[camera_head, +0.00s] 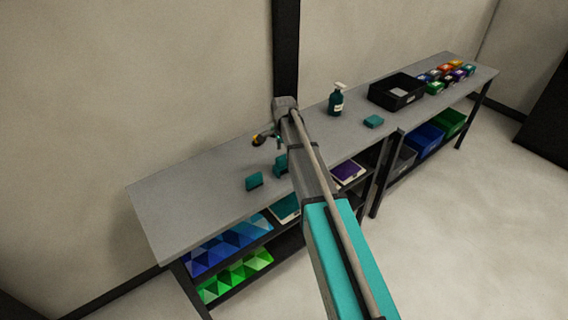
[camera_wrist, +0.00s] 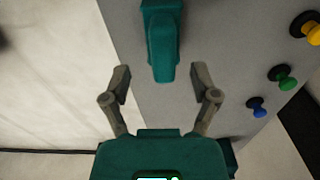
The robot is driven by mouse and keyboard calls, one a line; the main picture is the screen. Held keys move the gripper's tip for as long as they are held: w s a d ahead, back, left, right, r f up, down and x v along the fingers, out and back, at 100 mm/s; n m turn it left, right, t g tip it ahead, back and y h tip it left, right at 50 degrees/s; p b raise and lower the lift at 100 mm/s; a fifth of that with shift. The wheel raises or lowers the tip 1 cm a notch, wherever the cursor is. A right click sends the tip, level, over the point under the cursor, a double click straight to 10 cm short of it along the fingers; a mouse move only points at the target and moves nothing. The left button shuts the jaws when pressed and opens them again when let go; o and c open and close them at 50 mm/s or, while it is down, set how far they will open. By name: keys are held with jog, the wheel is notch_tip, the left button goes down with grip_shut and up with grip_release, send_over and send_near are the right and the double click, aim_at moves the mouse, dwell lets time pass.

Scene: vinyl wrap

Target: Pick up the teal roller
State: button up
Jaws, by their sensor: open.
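The teal roller (camera_head: 254,181) stands on the grey bench near its front edge, left of my arm. In the wrist view the teal roller (camera_wrist: 162,42) is at top centre, wider at the top and narrower below. My gripper (camera_wrist: 159,70) is open, and its two grey fingers are spread wide. The roller's lower end shows between the fingertips in the picture, with a gap on each side. I cannot tell the height between them. In the head view a teal part beside my arm seems to be my gripper (camera_head: 281,165); its fingers are not clear there.
The grey bench (camera_head: 180,190) is clear at the left. Yellow, green (camera_wrist: 282,77) and blue knob-like items stand right of my gripper. A spray bottle (camera_head: 336,100), teal block (camera_head: 373,121) and black bin (camera_head: 396,98) are farther right. Shelves with coloured stock lie below.

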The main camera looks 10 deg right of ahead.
aim_at(284, 156)
jog(key=shift+f, duration=0.15)
jog(key=shift+w+d+f+b, duration=0.1)
jog(key=shift+w+f+b, duration=0.05)
jog(key=shift+f+b, duration=1.15)
jog(key=shift+w+f+b, duration=0.1)
jog(key=shift+f+b, duration=1.05)
jog(key=shift+b, duration=0.15)
grip_shut()
